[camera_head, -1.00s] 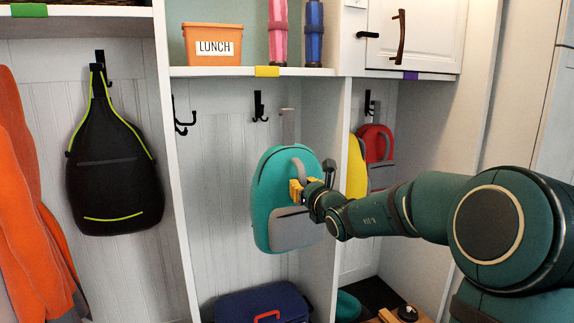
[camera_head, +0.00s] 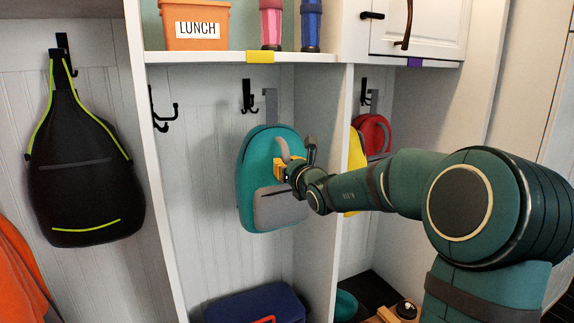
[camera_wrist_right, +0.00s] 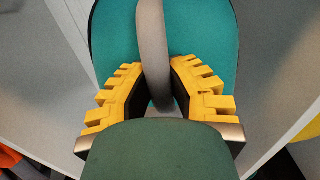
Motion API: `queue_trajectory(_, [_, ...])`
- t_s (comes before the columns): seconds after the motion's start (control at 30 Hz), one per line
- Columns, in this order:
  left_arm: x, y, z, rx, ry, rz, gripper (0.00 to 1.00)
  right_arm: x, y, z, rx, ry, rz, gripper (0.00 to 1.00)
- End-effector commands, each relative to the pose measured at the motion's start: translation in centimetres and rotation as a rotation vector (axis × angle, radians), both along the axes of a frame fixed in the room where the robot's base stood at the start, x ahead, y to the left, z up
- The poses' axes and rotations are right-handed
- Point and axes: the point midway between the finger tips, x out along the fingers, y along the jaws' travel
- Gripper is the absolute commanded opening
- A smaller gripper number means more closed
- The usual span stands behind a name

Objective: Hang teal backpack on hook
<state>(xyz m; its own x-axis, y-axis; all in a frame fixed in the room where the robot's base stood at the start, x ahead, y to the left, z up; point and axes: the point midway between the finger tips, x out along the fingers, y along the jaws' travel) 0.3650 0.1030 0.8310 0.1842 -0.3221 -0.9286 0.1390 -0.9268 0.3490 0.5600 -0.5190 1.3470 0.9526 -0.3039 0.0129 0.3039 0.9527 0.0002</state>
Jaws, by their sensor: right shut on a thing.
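The teal backpack (camera_head: 256,180) with a grey front pocket hangs upright in my right gripper (camera_head: 285,168), inside the middle cubby. The gripper's yellow fingers are shut on the grey handle strap on the backpack's front. The right wrist view shows the strap (camera_wrist_right: 152,45) between the fingers (camera_wrist_right: 152,95), with teal fabric behind. A grey loop (camera_head: 270,104) rises from the backpack's top, just right of a black hook (camera_head: 249,97) on the cubby's back wall. I cannot tell whether loop and hook touch; they look apart. My left gripper is not in view.
Another black hook (camera_head: 162,110) is on the left divider. The right divider (camera_head: 334,200) stands close beside my right gripper. A black bag (camera_head: 82,180) hangs at left; yellow and red bags (camera_head: 371,133) hang at right. A blue box (camera_head: 255,307) sits below. A shelf (camera_head: 200,58) is above.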

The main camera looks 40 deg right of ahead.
Motion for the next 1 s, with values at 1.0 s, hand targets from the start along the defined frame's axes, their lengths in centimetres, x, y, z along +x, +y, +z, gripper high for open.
queue_trajectory(1.0, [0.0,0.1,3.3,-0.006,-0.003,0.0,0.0,6.9,-2.1,0.3,-0.001,-0.004,0.001,0.0])
